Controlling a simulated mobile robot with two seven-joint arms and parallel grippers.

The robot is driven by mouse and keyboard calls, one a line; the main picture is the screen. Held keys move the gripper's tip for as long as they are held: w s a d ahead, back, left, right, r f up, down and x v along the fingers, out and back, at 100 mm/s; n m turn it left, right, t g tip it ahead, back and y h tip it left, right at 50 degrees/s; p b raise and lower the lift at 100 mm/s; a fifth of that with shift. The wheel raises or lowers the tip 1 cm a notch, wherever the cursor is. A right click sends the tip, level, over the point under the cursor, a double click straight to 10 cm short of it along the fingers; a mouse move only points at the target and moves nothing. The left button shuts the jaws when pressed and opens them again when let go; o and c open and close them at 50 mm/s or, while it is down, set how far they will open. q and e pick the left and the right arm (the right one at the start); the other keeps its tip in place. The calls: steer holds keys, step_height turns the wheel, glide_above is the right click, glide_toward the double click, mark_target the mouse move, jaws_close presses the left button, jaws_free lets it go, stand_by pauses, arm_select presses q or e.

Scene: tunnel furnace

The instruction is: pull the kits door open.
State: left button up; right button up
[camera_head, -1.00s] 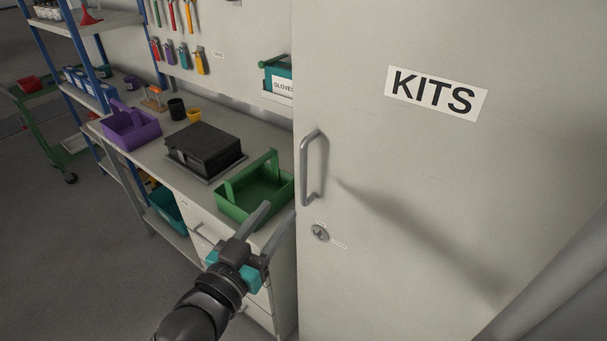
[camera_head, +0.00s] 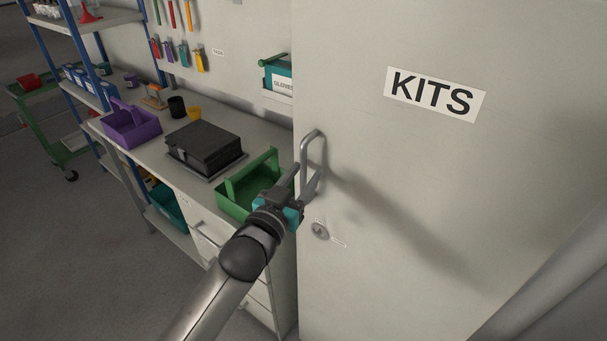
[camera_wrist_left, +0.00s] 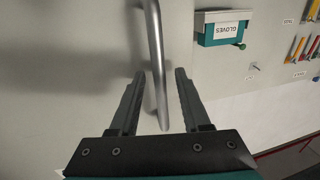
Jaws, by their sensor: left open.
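The kits door (camera_head: 420,190) is a large pale grey panel with a KITS label (camera_head: 435,94), and it looks shut. Its upright metal handle (camera_head: 305,152) is near the door's left edge. My left gripper (camera_head: 305,177) is open at the lower part of the handle. In the left wrist view the handle (camera_wrist_left: 156,60) runs down between the two open fingers (camera_wrist_left: 156,80), with a gap visible on each side. A round lock (camera_head: 320,231) sits below the handle. My right gripper is not in view.
A workbench left of the door holds a green tote (camera_head: 236,203), a black case (camera_head: 204,145) and a purple tote (camera_head: 131,128). A teal gloves box (camera_head: 279,76) hangs on the wall. Grey floor (camera_head: 60,250) is clear at lower left.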

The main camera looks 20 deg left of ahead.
arm_select(q)
steer(key=shift+c, duration=0.4)
jaws_close()
stand_by(1.1)
